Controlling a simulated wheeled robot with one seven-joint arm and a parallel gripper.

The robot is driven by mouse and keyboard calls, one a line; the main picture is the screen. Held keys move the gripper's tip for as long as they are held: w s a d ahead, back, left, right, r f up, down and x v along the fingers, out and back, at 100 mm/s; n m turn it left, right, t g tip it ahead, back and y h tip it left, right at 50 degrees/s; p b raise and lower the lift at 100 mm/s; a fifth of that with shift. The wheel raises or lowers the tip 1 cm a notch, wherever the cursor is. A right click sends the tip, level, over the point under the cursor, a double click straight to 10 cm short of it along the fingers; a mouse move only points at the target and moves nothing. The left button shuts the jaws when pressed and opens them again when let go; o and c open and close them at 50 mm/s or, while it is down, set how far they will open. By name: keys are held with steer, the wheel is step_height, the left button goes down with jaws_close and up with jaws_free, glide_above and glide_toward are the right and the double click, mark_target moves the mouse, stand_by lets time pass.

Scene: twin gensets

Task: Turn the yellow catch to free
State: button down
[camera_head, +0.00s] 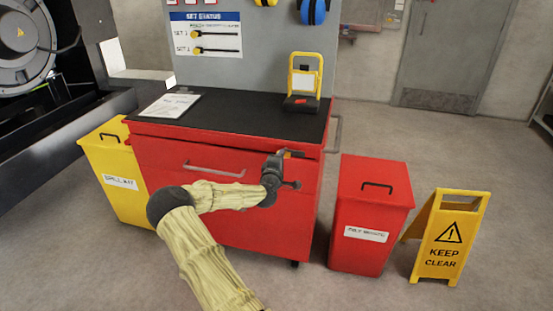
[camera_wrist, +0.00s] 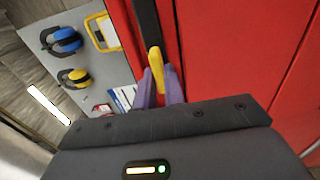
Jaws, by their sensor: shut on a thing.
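The yellow catch (camera_wrist: 156,60) is a small lever on the front of the red cabinet (camera_head: 222,225). In the wrist view it stands between the two purple fingers of my gripper (camera_wrist: 160,80), which is shut on it. In the head view my gripper (camera_head: 282,170) is at the cabinet's upper right front, just below the worktop edge. A small orange-yellow bit of the catch (camera_head: 291,153) shows above it there. The fingers hide the catch's lower part, and its turn position is hard to tell.
A grey drawer handle (camera_head: 213,170) is left of my gripper. A yellow bin (camera_head: 117,172) stands left of the cabinet. A red bin (camera_head: 371,215) and a yellow floor sign (camera_head: 450,237) stand right. A clipboard (camera_head: 170,105) and yellow-framed stand (camera_head: 304,80) rest on the black worktop (camera_head: 240,115).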

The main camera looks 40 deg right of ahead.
steer(key=shift+a, duration=0.1)
steer(key=c, duration=1.5)
jaws_free()
steer(key=v, duration=1.7)
steer(key=shift+a+f+p, duration=0.1)
steer(key=shift+a+p, duration=0.05)
steer(key=shift+p, duration=0.25)
